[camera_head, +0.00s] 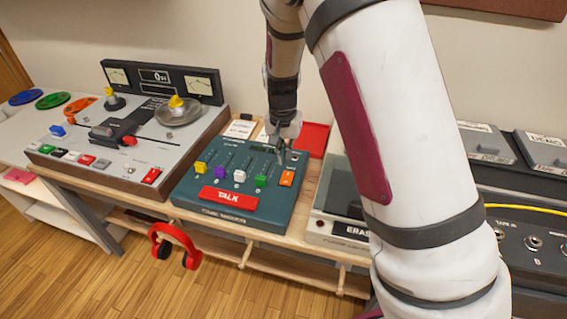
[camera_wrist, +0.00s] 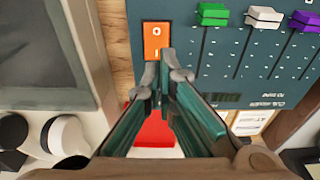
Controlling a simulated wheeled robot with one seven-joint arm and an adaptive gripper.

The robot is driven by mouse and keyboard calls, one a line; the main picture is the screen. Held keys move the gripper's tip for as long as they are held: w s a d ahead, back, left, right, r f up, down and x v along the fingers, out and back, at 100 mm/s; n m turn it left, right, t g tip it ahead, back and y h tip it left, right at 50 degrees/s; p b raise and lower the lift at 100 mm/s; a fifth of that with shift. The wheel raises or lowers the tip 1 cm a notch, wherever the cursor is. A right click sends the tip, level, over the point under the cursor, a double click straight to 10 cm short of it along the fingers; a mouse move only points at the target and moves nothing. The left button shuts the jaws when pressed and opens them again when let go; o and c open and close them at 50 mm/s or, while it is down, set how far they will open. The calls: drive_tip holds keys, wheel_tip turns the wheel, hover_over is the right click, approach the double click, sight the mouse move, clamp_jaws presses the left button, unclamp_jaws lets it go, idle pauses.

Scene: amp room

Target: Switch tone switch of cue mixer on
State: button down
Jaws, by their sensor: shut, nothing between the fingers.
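The cue mixer (camera_head: 222,206) is a teal panel with several coloured sliders and a red TALK button (camera_head: 229,197). Its tone switch appears to be the orange rocker (camera_head: 287,178) at the panel's right side. In the wrist view the orange rocker (camera_wrist: 155,35) shows 0 and I marks. My gripper (camera_head: 281,154) is above the mixer, at the back side of the rocker. In the wrist view my gripper (camera_wrist: 168,60) is shut and empty, its tips at the rocker's I-marked end and partly covering it. I cannot tell whether they touch it.
A grey tape machine (camera_head: 180,140) stands left of the mixer. A device marked ERASE (camera_head: 351,229) stands close on its right. A red tray (camera_head: 315,135) and cards (camera_head: 240,129) lie behind it. Red headphones (camera_head: 174,240) hang at the table's front edge.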

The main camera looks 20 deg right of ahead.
wheel_tip(320, 180, up, 7)
hover_over(287, 172)
drive_tip(key=s+a, duration=0.2)
drive_tip(key=s, duration=0.1)
drive_tip(key=shift+w+d, duration=0.1)
drive_tip(key=shift+p, duration=0.35)
drive_tip(key=shift+w+d+r+p, duration=0.25)
drive_tip(key=shift+w+d+p, duration=0.15)
drive_tip(key=shift+p, duration=0.75)
drive_tip(key=shift+w+a, duration=0.1)
drive_tip(key=shift+f, duration=0.1)
drive_tip(key=f, duration=0.4)
drive_tip(key=w+f, duration=0.1)
drive_tip(key=f, duration=0.4)
drive_tip(key=d+f, duration=0.1)
drive_tip(key=f, duration=0.4)
drive_tip(key=shift+w, duration=0.2)
drive_tip(key=shift+r, duration=0.1)
